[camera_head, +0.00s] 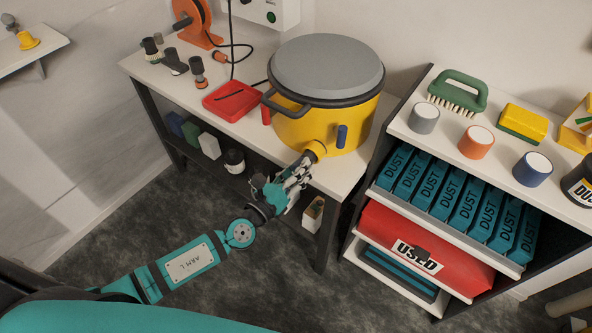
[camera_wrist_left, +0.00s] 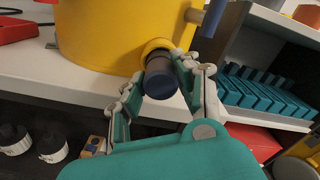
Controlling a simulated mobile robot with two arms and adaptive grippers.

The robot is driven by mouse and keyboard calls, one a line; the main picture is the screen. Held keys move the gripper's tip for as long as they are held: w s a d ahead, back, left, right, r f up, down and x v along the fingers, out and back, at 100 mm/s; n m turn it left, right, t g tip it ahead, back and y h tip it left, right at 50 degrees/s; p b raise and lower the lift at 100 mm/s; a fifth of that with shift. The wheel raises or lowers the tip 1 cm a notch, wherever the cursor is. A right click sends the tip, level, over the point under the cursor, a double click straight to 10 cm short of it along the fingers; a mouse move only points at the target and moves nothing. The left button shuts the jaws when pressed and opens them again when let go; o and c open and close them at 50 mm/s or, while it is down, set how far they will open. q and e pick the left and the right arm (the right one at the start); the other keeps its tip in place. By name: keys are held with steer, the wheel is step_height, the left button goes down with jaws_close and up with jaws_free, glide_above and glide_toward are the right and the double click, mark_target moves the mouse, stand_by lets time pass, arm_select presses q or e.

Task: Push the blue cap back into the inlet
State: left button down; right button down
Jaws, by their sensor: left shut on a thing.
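The yellow drum vacuum (camera_head: 318,125) with a grey lid stands on the white bench. Its round yellow inlet (camera_head: 317,149) faces the front and also shows in the left wrist view (camera_wrist_left: 154,47). The blue cap (camera_wrist_left: 160,80) has a dark body and sits at the inlet's mouth; how deep it goes I cannot tell. My left gripper (camera_head: 304,163) is shut on the cap, with fingers on both sides of it in the left wrist view (camera_wrist_left: 160,85). In the head view the fingers hide the cap. My right gripper is not in view.
A blue latch (camera_head: 342,136) sticks out right of the inlet. A red dustpan (camera_head: 232,100) lies left of the drum. A shelf unit (camera_head: 398,122) with teal dust boxes (camera_head: 465,203) and a red used bin (camera_head: 425,250) stands to the right.

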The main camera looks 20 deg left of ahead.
arm_select(q)
steer(key=shift+x, duration=0.8)
steer(key=c, duration=0.9)
jaws_free()
steer(key=shift+s+a+f, duration=0.1)
steer(key=shift+s+a, duration=0.05)
steer(key=shift+s, duration=0.25)
steer(key=v, duration=1.1)
